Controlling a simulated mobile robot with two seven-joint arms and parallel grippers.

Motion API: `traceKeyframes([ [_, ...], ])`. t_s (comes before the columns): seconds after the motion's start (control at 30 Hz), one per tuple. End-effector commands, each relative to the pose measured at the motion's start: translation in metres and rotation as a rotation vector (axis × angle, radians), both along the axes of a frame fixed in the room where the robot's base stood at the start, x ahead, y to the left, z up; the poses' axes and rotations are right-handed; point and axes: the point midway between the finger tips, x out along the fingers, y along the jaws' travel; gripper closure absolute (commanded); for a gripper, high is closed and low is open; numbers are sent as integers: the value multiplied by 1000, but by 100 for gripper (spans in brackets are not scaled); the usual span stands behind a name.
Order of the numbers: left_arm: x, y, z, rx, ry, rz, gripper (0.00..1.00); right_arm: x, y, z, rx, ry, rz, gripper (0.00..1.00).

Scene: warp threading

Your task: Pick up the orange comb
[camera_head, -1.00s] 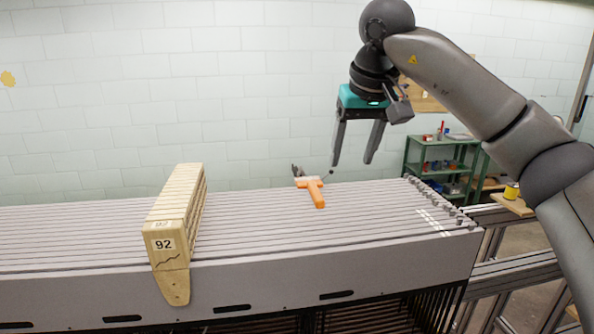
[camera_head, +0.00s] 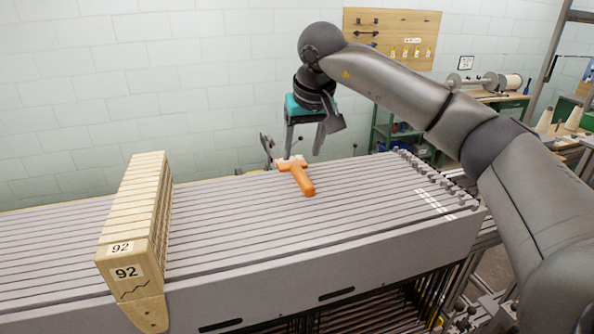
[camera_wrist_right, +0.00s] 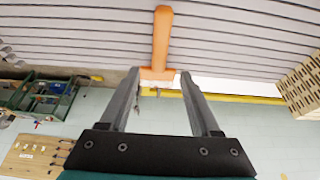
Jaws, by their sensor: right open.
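The orange comb (camera_head: 303,181) lies on the ribbed grey top of the long machine, near its back edge. Its handle points toward the front, and its paler head lies at the back. My right gripper (camera_head: 303,152) is open and empty, pointing down just above and behind the comb's head. In the right wrist view the comb's handle (camera_wrist_right: 161,42) stretches away between and beyond the two open fingertips (camera_wrist_right: 160,74). The comb's head lies between the fingers in that picture, and no contact is evident. My left gripper is not in view.
A wooden block stack marked 92 (camera_head: 128,250) sits across the slats at left. Small dark hooks (camera_head: 267,150) stand at the back edge behind the comb. Grey knobs (camera_head: 440,178) line the right end. The slats between the block stack and comb are clear.

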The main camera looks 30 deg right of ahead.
Motion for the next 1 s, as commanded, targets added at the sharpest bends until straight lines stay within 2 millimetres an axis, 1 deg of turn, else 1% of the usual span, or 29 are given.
traceKeyframes([
  [0.17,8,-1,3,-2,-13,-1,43,4,-1,-10,-1,1,1,36],
  [0.37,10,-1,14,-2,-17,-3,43,14,-5,-36,0,4,0,36],
  [0.5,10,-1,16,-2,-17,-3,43,21,-7,-51,0,1,0,36],
  [0.6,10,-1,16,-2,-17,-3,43,22,-7,-55,-1,-1,1,36],
  [1.0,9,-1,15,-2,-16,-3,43,22,-7,-56,0,-1,1,36],
])
